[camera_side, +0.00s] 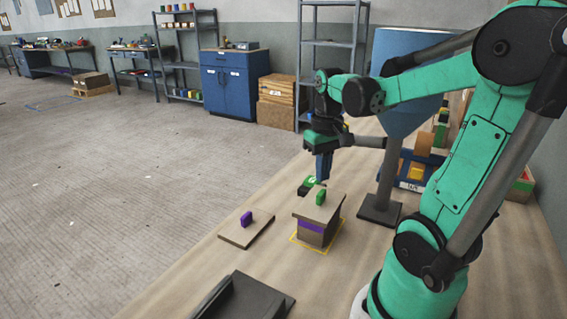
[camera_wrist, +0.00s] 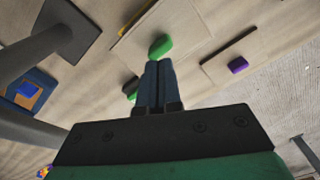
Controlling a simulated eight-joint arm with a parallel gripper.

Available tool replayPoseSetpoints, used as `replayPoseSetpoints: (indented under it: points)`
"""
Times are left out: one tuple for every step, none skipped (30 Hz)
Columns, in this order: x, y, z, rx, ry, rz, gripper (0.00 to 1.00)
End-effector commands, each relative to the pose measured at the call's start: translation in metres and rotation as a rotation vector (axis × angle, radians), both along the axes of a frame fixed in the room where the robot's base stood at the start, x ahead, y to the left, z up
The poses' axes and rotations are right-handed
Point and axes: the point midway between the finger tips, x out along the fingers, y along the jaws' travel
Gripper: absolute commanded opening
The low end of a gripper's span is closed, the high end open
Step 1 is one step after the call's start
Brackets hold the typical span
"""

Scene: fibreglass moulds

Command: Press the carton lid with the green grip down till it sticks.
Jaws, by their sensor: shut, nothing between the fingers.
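The carton (camera_side: 312,238) is brown with a purple band and stands on the table inside a yellow outline. A flat tan lid (camera_side: 309,209) with a green grip (camera_side: 320,198) lies on top of it; I cannot tell whether it sits flush. My gripper (camera_side: 322,180) points down just above the green grip, fingers together and empty. In the wrist view, the closed fingertips (camera_wrist: 158,63) are close to the green grip (camera_wrist: 160,46), on the pale lid (camera_wrist: 185,30); contact is unclear. Another lid (camera_side: 240,233) with a purple grip (camera_side: 246,218) lies flat on the table to the left.
A green and black item (camera_side: 306,186) lies behind the carton. A grey post on a dark base (camera_side: 380,210) stands to the right, with a blue bin (camera_side: 414,174) beyond. A dark tray-like piece (camera_side: 245,297) lies in front. The table left of the carton is mostly clear.

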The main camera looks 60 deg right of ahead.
Motion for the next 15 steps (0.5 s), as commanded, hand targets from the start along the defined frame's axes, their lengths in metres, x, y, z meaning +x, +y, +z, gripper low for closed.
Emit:
replayPoseSetpoints:
  points:
    - [0.000,0.000,0.005,0.000,0.000,0.000,0.00]
    - [0.000,0.000,0.007,0.000,0.000,0.000,0.00]
    - [0.000,0.000,0.011,0.000,0.000,0.000,0.00]
    - [0.000,0.000,0.014,0.000,0.000,0.000,0.00]
    - [0.000,0.000,0.016,0.000,0.000,0.000,0.00]
    - [0.000,0.000,0.020,0.000,0.000,0.000,0.00]
    - [0.000,0.000,0.022,0.000,0.000,0.000,0.00]
    - [0.000,0.000,0.025,0.000,0.000,0.000,0.00]
    - [0.000,0.000,0.029,0.000,0.000,0.000,0.00]
    - [0.000,0.000,0.031,0.000,0.000,0.000,0.00]
    - [0.000,0.000,0.033,0.000,0.000,0.000,0.00]
    - [0.000,0.000,0.036,0.000,0.000,0.000,0.00]
    - [0.000,0.000,0.038,0.000,0.000,0.000,0.00]
    - [0.000,0.000,0.039,0.000,0.000,0.000,0.00]
    - [0.000,0.000,0.040,0.000,0.000,0.000,0.00]
